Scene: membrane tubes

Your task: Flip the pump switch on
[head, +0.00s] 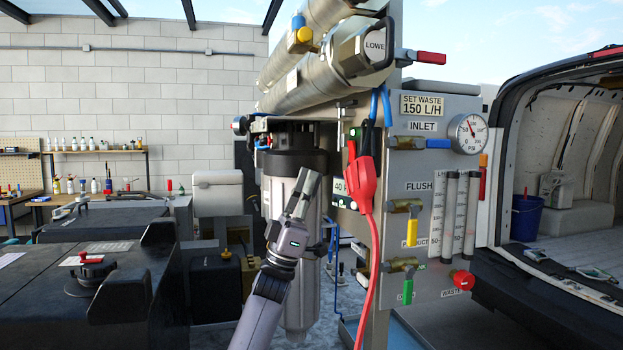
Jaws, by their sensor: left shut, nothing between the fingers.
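My left gripper (304,184) is shut and empty. It points up in front of the grey filter housing (280,163), left of the panel post. I cannot make out a pump switch for certain. A small green part (354,132) shows on the post above a red clamp (361,178). A white label reading 40 (340,187) is partly hidden behind the clamp. The grey valve panel (425,165) right of the post carries INLET, FLUSH, PRODUCT and WASTE labels. The gripper is apart from the clamp and panel. My right gripper is not in view.
A red cable (373,265) hangs from the clamp in front of the post. Steel membrane tubes (325,62) lie above the housing. Black cases (110,255) fill the left. An open van (560,180) stands at the right. A pressure gauge (468,133) sits on the panel.

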